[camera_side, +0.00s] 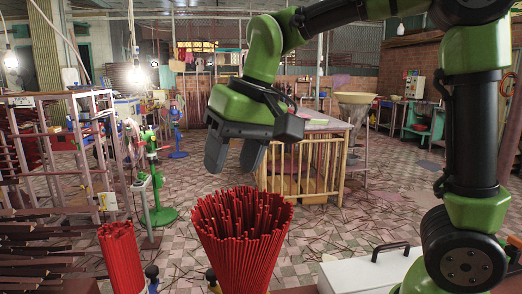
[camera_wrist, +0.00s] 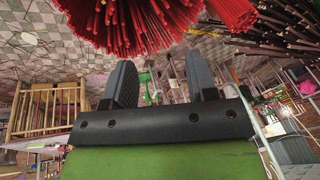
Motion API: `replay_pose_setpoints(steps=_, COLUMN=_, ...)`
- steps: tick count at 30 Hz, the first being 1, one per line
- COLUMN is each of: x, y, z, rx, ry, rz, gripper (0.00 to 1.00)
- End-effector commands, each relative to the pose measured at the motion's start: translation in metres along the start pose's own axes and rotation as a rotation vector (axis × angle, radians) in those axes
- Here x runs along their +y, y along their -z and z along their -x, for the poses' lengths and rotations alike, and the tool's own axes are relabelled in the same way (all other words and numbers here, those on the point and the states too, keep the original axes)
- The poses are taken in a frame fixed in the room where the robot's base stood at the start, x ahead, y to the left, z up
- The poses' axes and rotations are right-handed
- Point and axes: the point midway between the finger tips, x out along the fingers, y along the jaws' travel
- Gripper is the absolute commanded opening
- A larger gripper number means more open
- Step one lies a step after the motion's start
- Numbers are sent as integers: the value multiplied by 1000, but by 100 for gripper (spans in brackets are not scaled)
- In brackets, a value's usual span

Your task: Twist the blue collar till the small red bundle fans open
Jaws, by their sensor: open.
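The small red bundle (camera_side: 121,258) stands upright at the lower left of the side view, its sticks close together and its lower part cut off by the frame. It also shows at the top of the wrist view (camera_wrist: 232,12). My gripper (camera_side: 233,165) is open and empty, fingers pointing down, above and to the right of the small bundle. In the wrist view the two fingers (camera_wrist: 160,78) are apart with nothing between them.
A large red bundle (camera_side: 243,240), flared at the top, stands just below my gripper, right of the small one. Dark sticks (camera_side: 35,255) lie at the left. A white lidded box (camera_side: 370,270) is at lower right. A wooden crate table (camera_side: 305,165) stands behind.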

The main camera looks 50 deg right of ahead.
Motion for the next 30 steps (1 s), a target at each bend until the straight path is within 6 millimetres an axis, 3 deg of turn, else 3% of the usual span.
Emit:
replay_pose_setpoints(steps=9, x=16, y=-26, z=22, rx=69, ry=41, rz=-9, gripper=52)
replay_pose_setpoints(steps=21, x=18, y=-31, z=25, rx=80, ry=48, rz=-11, gripper=52)
replay_pose_setpoints(steps=22, x=18, y=-31, z=25, rx=80, ry=48, rz=-11, gripper=50)
replay_pose_setpoints(steps=28, x=18, y=-30, z=25, rx=80, ry=48, rz=-10, gripper=4)
replay_pose_setpoints(steps=30, x=17, y=-29, z=30, rx=81, ry=49, rz=-10, gripper=0)
